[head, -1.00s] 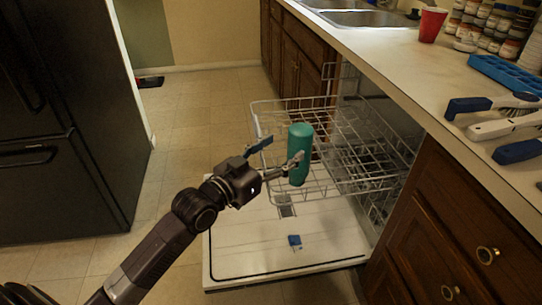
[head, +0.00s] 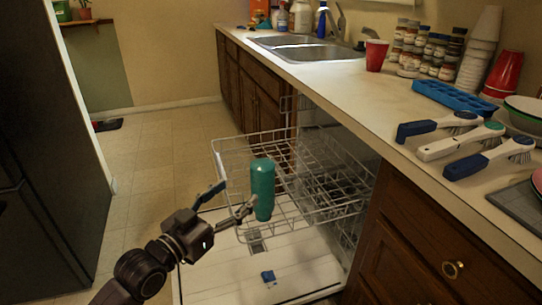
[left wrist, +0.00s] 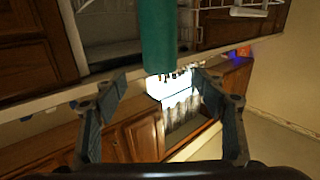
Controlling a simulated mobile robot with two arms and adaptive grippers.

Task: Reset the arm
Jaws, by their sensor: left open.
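A teal bottle (head: 262,189) stands upright at the front of the dishwasher's pulled-out upper rack (head: 222,160). My left gripper (head: 234,197) is open and empty, just left of the bottle in the head view. One fingertip appears close to the bottle's lower left side; I cannot tell whether it touches. In the left wrist view the bottle (left wrist: 158,38) shows beyond the open fingers, in line with the gap between them. Its far end is cut off by the frame's top edge. My right gripper is in neither view.
The open dishwasher door (head: 215,275) lies below the rack, with a small blue item (head: 268,277) on it. Brushes (head: 462,145), a blue tray (head: 455,97) and a red cup (head: 375,55) stand on the counter (head: 340,85).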

